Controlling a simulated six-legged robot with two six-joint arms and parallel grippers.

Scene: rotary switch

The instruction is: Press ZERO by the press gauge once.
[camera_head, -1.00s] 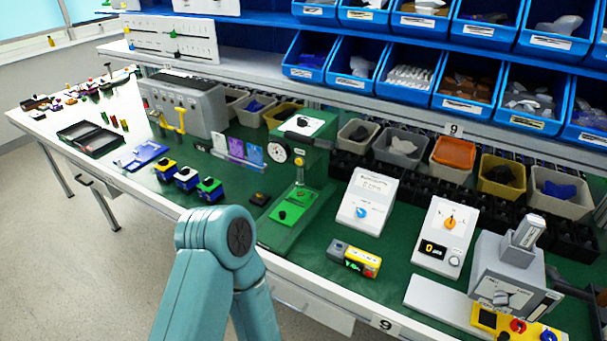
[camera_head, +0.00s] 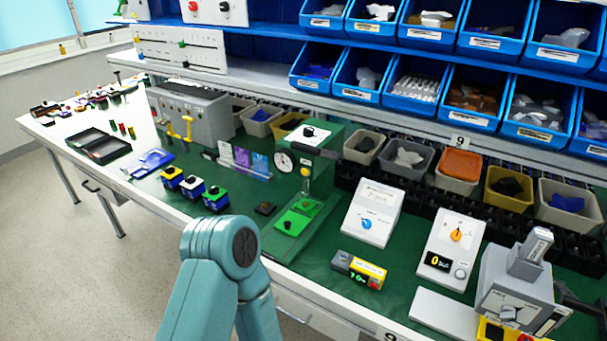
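A green press (camera_head: 312,165) stands mid-bench with a round white dial gauge (camera_head: 284,160) on its left side. A small grey and yellow box (camera_head: 358,270) with a lit green readout lies in front and to the right of the press. A small reddish spot shows at its right end. Its lettering is too small to read, so I cannot tell where a ZERO button is. One of my teal arms (camera_head: 222,268) rises from the bottom edge, left of the press and clear of the box. Neither gripper shows.
White instruments with a blue knob (camera_head: 367,224) and an orange knob (camera_head: 456,235) stand right of the press. A grey box with a knob (camera_head: 507,313) fills the lower right. Parts bins (camera_head: 461,164) line the back. Small blocks (camera_head: 191,187) sit left of the press.

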